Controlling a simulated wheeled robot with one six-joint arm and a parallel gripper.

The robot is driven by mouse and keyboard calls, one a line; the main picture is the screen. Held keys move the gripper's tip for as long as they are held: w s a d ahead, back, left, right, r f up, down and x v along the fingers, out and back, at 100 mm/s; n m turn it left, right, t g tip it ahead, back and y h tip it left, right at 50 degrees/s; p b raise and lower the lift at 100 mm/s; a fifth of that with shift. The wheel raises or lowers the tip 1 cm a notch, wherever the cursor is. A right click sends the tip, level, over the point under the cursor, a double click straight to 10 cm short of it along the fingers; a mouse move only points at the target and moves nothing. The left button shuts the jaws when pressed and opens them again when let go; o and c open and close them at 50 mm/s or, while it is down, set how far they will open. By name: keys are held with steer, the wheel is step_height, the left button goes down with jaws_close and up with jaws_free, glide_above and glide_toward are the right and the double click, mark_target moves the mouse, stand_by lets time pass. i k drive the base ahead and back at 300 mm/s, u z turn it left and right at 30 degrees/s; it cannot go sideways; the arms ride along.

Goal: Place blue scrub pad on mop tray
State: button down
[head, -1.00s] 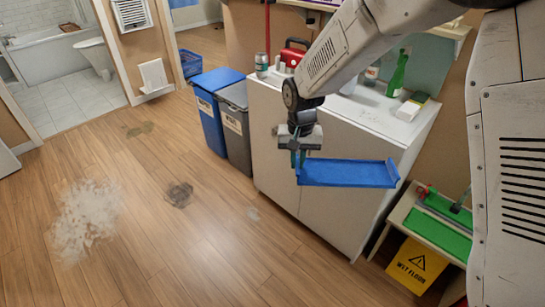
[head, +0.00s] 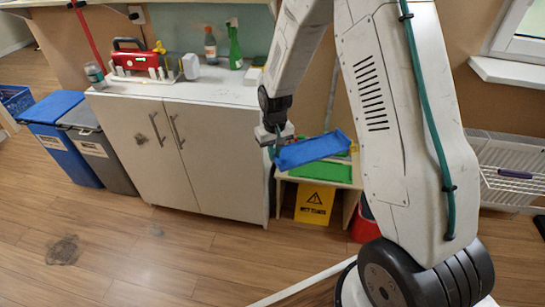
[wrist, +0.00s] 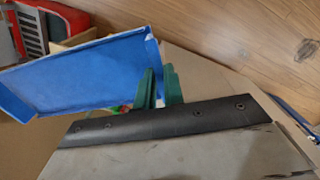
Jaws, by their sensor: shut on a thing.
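The blue scrub pad (head: 313,150) looks like a flat blue panel with raised edges. My gripper (head: 274,150) is shut on its left end and holds it in the air, slightly tilted. In the wrist view the green fingers (wrist: 160,86) are at one end of the blue pad (wrist: 80,72). Behind and below the pad, a green tray (head: 328,173), which appears to be the mop tray, lies on a low stand. The pad and my arm hide part of it.
A white cabinet (head: 200,160) with bottles and a red toolbox (head: 130,60) on top stands left of the stand. A yellow wet-floor sign (head: 314,203) and a red bucket (head: 364,226) are below the tray. A white rack (head: 505,150) stands right.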

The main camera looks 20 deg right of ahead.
mark_target(321, 169)
steer(key=z, duration=0.45)
steer(key=i, duration=0.65)
steer(key=z, duration=0.35)
